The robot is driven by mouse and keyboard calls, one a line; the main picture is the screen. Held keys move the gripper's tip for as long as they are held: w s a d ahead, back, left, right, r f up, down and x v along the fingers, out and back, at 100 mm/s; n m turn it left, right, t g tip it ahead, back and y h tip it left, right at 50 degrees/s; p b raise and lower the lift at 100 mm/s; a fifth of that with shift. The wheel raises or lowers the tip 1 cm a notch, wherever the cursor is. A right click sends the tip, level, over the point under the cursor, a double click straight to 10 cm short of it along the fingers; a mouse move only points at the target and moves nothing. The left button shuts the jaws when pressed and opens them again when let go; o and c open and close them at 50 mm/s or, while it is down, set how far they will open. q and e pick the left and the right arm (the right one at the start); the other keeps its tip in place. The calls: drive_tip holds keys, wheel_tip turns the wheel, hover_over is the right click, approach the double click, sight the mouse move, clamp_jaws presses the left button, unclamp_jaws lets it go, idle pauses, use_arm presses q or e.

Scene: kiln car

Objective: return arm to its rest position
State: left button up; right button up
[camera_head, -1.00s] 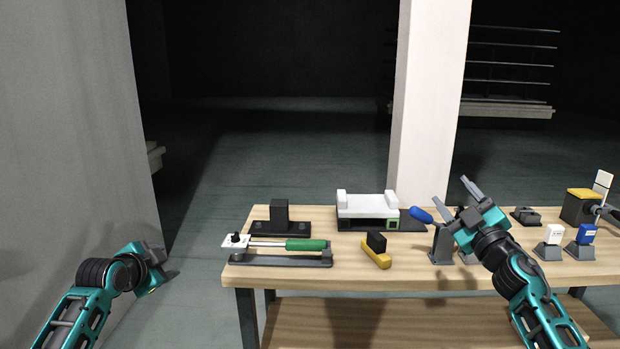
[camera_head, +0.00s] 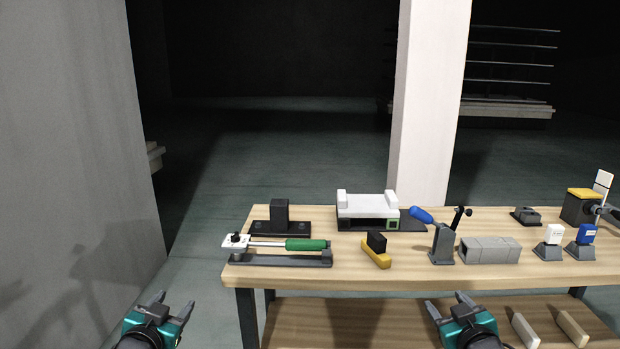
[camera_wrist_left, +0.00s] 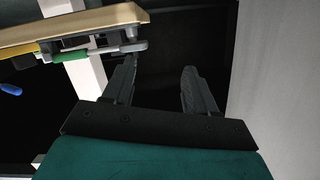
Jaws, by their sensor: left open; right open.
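My left gripper (camera_head: 172,302) is at the bottom left of the head view, over the floor left of the workbench (camera_head: 350,280). It is open and empty. In the left wrist view its two dark fingers (camera_wrist_left: 155,92) stand apart with nothing between them. My right gripper (camera_head: 448,302) is at the bottom right of the head view, in front of the bench's front edge. It is open and empty, its fingers pointing away from me. Neither gripper touches anything on the bench.
On the bench are a green-handled tool (camera_head: 305,244), a yellow-and-black brush-like piece (camera_head: 377,252), a white fixture (camera_head: 367,207), a blue-handled tool in a stand (camera_head: 421,215) and a grey block (camera_head: 489,250). A white pillar (camera_head: 430,110) stands behind. A grey wall (camera_head: 75,150) is at left.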

use_arm(q)
drive_tip(key=s+d+f+g, duration=0.1)
drive_tip(key=s+d+f, duration=0.2)
drive_tip(key=s, duration=0.6)
drive_tip(key=s+d+f+g+h, duration=0.1)
drive_tip(key=s+d+f+g, duration=0.1)
drive_tip(key=s+d+f, duration=0.2)
drive_tip(key=s+d+f+n+g+h, duration=0.1)
drive_tip(key=s+d+f, duration=0.2)
drive_tip(key=s+f, duration=0.5)
drive_tip(key=s, duration=0.7)
drive_tip(key=shift+s+d+g, duration=0.25)
drive_tip(key=shift+g, duration=0.15)
use_arm(e)
drive_tip(key=s+a+f+g, duration=0.1)
drive_tip(key=s+a+f, duration=0.2)
drive_tip(key=s, duration=0.6)
drive_tip(key=s+a+f+g+y, duration=0.1)
drive_tip(key=s+a+f+g, duration=0.1)
drive_tip(key=s+a+f, duration=0.2)
drive_tip(key=s+a+f+m+g+y, duration=0.1)
drive_tip(key=s+a+f, duration=0.2)
drive_tip(key=s+f, duration=0.5)
drive_tip(key=s, duration=0.7)
drive_tip(key=shift+s+a+g, duration=0.25)
drive_tip(key=shift+g, duration=0.15)
